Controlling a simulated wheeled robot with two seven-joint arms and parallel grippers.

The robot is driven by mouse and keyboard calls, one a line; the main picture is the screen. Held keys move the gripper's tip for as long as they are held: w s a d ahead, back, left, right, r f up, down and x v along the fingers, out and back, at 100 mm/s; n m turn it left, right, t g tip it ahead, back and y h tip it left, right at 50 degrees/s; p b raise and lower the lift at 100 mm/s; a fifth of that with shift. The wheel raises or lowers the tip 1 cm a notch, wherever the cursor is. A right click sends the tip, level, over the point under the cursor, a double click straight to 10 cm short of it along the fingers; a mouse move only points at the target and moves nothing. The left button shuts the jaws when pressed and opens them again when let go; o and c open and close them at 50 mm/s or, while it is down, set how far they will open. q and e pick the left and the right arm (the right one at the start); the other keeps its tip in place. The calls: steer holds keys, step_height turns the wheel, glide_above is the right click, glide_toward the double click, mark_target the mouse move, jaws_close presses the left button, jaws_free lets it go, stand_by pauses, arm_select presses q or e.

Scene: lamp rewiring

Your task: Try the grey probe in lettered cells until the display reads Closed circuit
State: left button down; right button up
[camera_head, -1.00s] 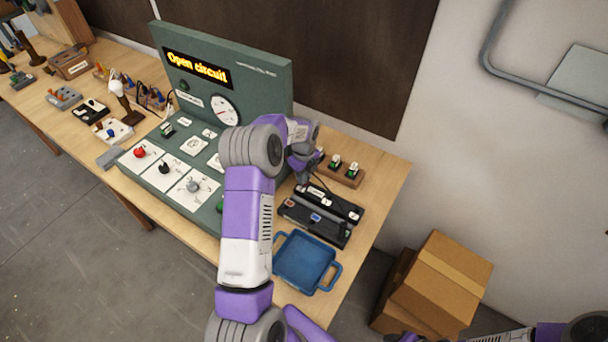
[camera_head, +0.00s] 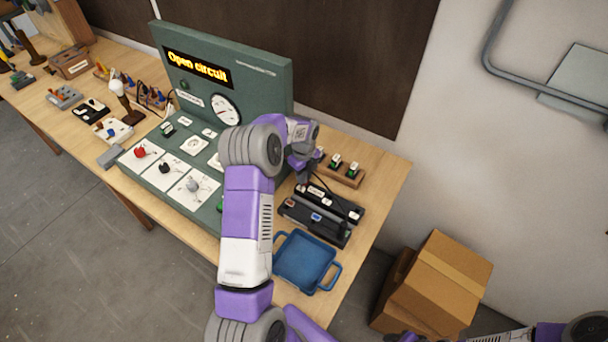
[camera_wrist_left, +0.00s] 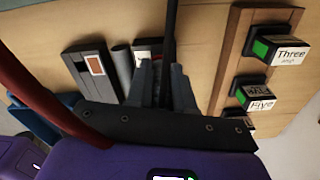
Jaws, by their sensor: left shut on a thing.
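The display (camera_head: 198,67) on the green panel reads "Open circuit". My left gripper (camera_head: 302,181) is over the rear left end of the black case (camera_head: 320,214). In the left wrist view the fingers (camera_wrist_left: 164,86) are shut on a slim dark shaft or lead (camera_wrist_left: 171,32) that runs up between them. Its tip is hidden, so I cannot tell whether it is the grey probe or whether it touches a cell. A grey-topped piece (camera_head: 192,186) sits on a white card on the panel. Cell letters are not readable. My right gripper is not visible.
A wooden rack (camera_head: 345,176) with green and white blocks, some labelled "Three" (camera_wrist_left: 288,55) and "Five" (camera_wrist_left: 258,103), stands right of the gripper. A blue tray (camera_head: 281,277) lies in front of the case. Red (camera_head: 140,152) and black (camera_head: 164,168) pieces sit on the panel.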

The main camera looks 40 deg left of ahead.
arm_select(q)
steer(key=shift+f+b, duration=0.35)
steer(key=shift+f, duration=0.2)
steer(key=c, duration=0.9)
jaws_free()
step_height(320, 180, up, 8)
steer(key=shift+f, duration=0.15)
